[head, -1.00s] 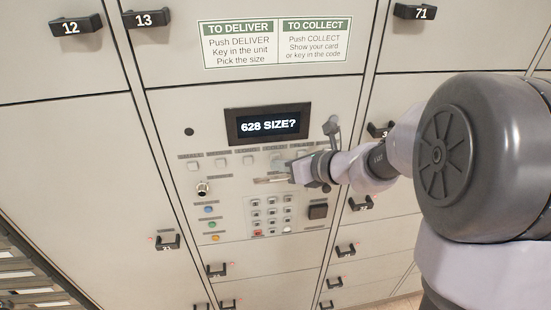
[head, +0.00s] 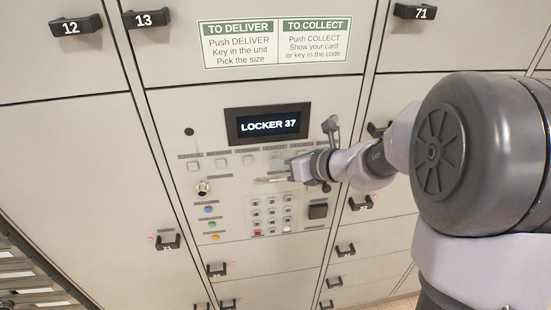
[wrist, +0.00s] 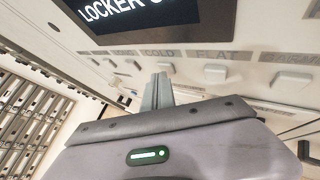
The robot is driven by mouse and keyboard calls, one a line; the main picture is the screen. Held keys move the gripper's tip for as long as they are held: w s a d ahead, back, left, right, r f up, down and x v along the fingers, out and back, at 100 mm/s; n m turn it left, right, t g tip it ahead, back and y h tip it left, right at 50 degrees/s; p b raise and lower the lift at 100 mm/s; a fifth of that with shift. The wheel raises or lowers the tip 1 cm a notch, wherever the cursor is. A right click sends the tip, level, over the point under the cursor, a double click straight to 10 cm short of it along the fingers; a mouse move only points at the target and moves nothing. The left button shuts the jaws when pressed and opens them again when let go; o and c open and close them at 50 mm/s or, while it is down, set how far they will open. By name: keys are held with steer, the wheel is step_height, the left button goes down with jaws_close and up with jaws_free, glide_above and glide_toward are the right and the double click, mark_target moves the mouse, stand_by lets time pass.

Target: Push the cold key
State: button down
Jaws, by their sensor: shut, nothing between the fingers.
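The panel's display (head: 267,125) reads "LOCKER 37". In the wrist view the COLD label (wrist: 161,52) is above a small pale key, the cold key (wrist: 165,67). My gripper (wrist: 160,79) is shut and empty, its fingertips just below the cold key in the picture and partly in front of the panel there. Contact with the key cannot be told. In the head view my gripper (head: 262,181) reaches in from the right, its tips below the row of size keys.
The flat key (wrist: 215,73) is right of the cold key. A number keypad (head: 270,213) is below my gripper, with a dark square reader (head: 318,211) beside it. Locker doors with black handles surround the panel. A slatted structure (head: 30,275) stands at lower left.

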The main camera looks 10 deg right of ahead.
steer(key=shift+s, duration=0.8)
steer(key=s+b, duration=0.1)
steer(key=s, duration=0.4)
